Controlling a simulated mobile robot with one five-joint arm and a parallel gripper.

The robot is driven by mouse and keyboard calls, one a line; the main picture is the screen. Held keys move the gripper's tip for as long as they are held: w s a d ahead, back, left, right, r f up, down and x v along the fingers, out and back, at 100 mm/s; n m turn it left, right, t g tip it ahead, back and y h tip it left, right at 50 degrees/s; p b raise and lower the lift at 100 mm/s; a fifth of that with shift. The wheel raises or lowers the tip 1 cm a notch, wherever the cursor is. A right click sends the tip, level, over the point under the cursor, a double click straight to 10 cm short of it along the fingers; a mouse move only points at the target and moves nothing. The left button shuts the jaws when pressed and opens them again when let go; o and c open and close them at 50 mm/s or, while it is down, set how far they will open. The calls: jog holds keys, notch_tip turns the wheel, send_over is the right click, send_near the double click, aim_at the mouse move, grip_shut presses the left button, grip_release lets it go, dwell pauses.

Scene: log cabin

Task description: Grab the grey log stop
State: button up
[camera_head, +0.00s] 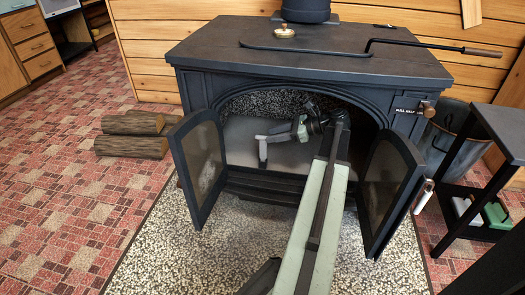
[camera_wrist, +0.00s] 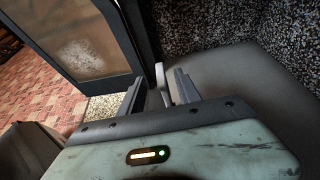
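The grey log stop (camera_head: 263,153) is a short light-grey upright piece inside the open stove, near the front left of the firebox floor. In the wrist view the log stop (camera_wrist: 162,85) stands between the two dark fingers of my gripper (camera_wrist: 160,77). The fingers are apart, and the stop looks nearer the right one; I cannot tell whether it touches. In the head view my gripper (camera_head: 268,138) reaches leftward inside the firebox at the stop. The stop's lower end is hidden in the wrist view.
The black stove (camera_head: 310,65) has its left door (camera_head: 199,165) and right door (camera_head: 391,190) swung open, with my arm between them. A side table (camera_head: 500,130) and bucket (camera_head: 440,145) stand at right. A poker (camera_head: 370,46) lies on top.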

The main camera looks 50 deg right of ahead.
aim_at(263, 137)
jog(key=b+x, duration=0.2)
jog(key=x, duration=0.3)
jog(key=shift+d+f, duration=0.1)
jog(key=shift+f, duration=0.05)
grip_shut()
dwell(1.1)
